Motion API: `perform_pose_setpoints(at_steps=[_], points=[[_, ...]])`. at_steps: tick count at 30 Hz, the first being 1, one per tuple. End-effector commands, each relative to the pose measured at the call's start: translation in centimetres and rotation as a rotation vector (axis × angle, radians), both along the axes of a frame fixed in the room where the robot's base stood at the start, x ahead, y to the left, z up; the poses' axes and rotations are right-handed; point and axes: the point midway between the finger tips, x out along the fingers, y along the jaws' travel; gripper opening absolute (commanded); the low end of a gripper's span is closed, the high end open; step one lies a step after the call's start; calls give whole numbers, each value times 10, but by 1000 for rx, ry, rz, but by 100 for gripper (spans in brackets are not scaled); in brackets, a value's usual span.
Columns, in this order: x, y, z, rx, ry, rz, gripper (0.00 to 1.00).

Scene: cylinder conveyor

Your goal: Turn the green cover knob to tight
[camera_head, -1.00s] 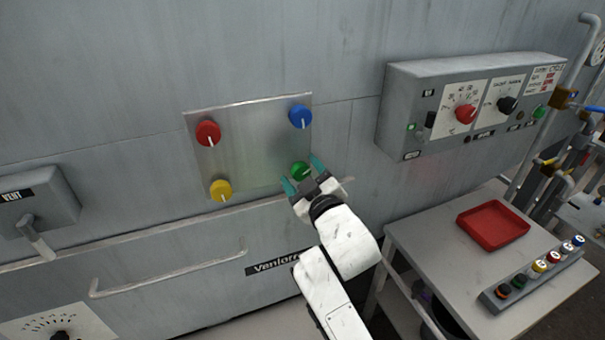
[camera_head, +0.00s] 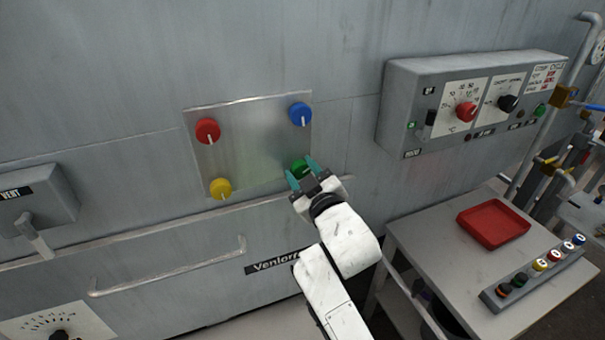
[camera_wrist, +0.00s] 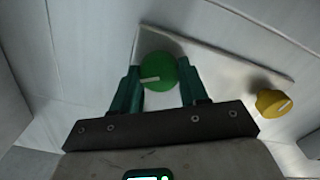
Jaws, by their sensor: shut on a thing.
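The green knob (camera_head: 298,164) sits at the lower right corner of a metal cover plate (camera_head: 250,150). My gripper (camera_head: 302,171) is shut on it, with one teal finger on each side, and partly hides it in the head view. In the wrist view the green knob (camera_wrist: 159,68) shows between the fingers (camera_wrist: 158,76). Its white pointer line lies nearly level and reaches toward the left in that view. I see no "tight" mark beside the knob.
The cover also carries a red knob (camera_head: 207,131), a blue knob (camera_head: 300,115) and a yellow knob (camera_head: 220,188). A control box (camera_head: 400,110) juts from the wall at right. A table (camera_head: 425,245) with a red tray (camera_head: 465,226) stands below it.

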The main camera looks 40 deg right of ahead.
Motion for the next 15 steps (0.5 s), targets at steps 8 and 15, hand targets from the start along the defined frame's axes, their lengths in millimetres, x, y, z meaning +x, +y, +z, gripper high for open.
perform_pose_setpoints(at_steps=[8,15], points=[[0,0,-3,178,-60,1,13],[0,-1,-3,394,-128,1,13]])
